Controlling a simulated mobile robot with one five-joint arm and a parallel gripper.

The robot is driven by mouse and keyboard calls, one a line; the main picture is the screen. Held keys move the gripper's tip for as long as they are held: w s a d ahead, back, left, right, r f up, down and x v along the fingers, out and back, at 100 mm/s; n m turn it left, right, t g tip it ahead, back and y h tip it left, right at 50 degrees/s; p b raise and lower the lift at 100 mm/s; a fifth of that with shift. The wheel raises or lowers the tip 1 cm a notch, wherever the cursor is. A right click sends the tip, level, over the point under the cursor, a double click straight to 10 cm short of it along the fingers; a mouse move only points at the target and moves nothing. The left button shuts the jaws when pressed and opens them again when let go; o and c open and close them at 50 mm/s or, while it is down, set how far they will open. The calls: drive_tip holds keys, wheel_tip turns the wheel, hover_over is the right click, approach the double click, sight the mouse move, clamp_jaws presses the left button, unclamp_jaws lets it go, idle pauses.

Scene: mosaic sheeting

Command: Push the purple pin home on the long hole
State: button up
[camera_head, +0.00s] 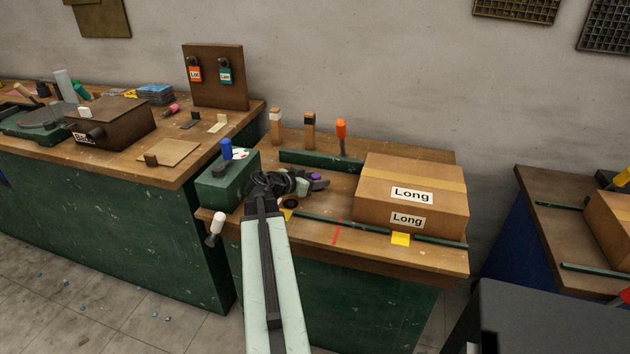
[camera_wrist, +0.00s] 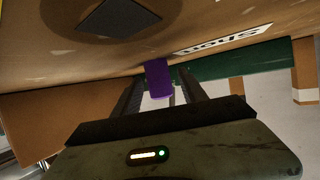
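My gripper (camera_head: 318,183) is over the middle table, just left of a cardboard box (camera_head: 415,187) marked "Long". The purple pin (camera_head: 316,176) shows as a small patch at its jaws. In the wrist view the purple pin (camera_wrist: 158,78) lies between my fingertips (camera_wrist: 161,74), with a finger close on each side. I cannot tell whether both fingers touch it. The pin's far end and the long hole cannot be made out.
A green block (camera_head: 222,185) with a blue-topped peg stands left of my gripper. A green rail (camera_head: 320,160) and several pegs are behind. Bare wood lies by the red line.

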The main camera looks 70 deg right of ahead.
drive_tip(key=shift+a+r, duration=0.1)
drive_tip(key=p+v, duration=0.2)
drive_tip(key=v, duration=0.1)
drive_tip(key=r+p+v, duration=0.1)
drive_tip(key=v, duration=0.3)
drive_tip(key=shift+d+p, duration=0.25)
drive_tip(key=shift+p, duration=0.1)
drive_tip(key=shift+w+a, duration=0.2)
drive_tip(key=shift+a, duration=0.1)
